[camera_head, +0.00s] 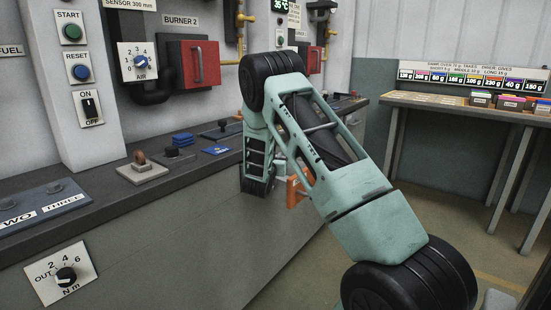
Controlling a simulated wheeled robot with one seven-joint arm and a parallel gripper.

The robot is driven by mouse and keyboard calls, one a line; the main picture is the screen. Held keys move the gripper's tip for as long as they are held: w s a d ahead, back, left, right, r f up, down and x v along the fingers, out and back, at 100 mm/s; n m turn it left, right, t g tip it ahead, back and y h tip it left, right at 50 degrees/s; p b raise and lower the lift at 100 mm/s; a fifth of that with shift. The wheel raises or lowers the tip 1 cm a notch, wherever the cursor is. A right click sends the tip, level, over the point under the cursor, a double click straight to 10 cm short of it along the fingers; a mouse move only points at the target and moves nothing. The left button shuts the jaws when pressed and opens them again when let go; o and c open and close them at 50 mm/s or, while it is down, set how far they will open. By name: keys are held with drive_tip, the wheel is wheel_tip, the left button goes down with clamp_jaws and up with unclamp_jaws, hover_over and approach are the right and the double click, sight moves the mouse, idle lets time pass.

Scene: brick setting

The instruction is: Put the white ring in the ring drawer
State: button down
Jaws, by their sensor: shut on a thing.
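My mint-green arm reaches from the lower right to the front of the dark-topped counter. My gripper (297,190) is mostly hidden behind the arm; an orange part shows beside the wrist, low against the counter front. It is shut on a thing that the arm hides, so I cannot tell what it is. I cannot make out the white ring or a ring drawer in this view.
On the counter (95,200) stand a plate with a brown knob (140,162), blue blocks (182,140) and dark pads. A side table (455,103) holds coloured boxes at right. Floor shows between counter and table.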

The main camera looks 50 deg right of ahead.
drive_tip(key=shift+f, duration=0.45)
drive_tip(key=c, duration=1.5)
unclamp_jaws()
